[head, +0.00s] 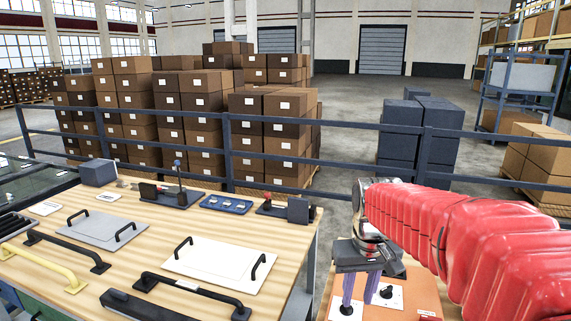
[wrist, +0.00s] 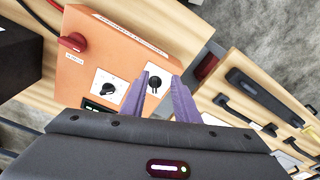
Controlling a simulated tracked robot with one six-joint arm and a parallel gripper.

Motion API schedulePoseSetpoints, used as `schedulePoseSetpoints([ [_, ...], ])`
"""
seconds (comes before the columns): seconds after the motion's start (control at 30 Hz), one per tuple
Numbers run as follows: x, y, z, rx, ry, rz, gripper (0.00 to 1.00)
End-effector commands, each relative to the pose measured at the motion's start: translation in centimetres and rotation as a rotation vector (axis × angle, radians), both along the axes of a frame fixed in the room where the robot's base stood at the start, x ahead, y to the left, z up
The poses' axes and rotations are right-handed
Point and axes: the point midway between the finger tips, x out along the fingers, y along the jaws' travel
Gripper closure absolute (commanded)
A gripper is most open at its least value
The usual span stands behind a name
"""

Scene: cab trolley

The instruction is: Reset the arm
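My arm, in a red ribbed cover, reaches in from the right in the head view. My gripper (head: 359,288) points down over an orange panel (head: 415,290) at the lower right. In the wrist view the two purple fingers of my gripper (wrist: 160,77) stand apart with nothing held between them. A black knob (wrist: 154,84) on a white plate shows in the gap between the fingertips; I cannot tell the height above it. A second black knob (wrist: 107,89) sits to its left. A red switch or handle (wrist: 73,42) is at the panel's upper left.
A wooden bench (head: 135,205) on the left holds plates with black handles, a yellow bar handle (head: 45,268), a blue tray (head: 226,204) and small fixtures. A dark railing (head: 300,152) runs behind. Stacked boxes (head: 200,110) stand beyond it. A gap separates bench and panel.

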Motion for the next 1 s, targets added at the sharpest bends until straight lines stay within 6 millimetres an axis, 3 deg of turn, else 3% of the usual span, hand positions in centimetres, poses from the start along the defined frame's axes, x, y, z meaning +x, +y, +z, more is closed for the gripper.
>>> schedulePoseSetpoints([
  [0.5,-7.9,0.1,-0.1,0.009,-0.116,-0.05,0.72],
  [1.0,-14.7,0.1,-0.7,0.018,-0.228,-0.072,0.72],
])
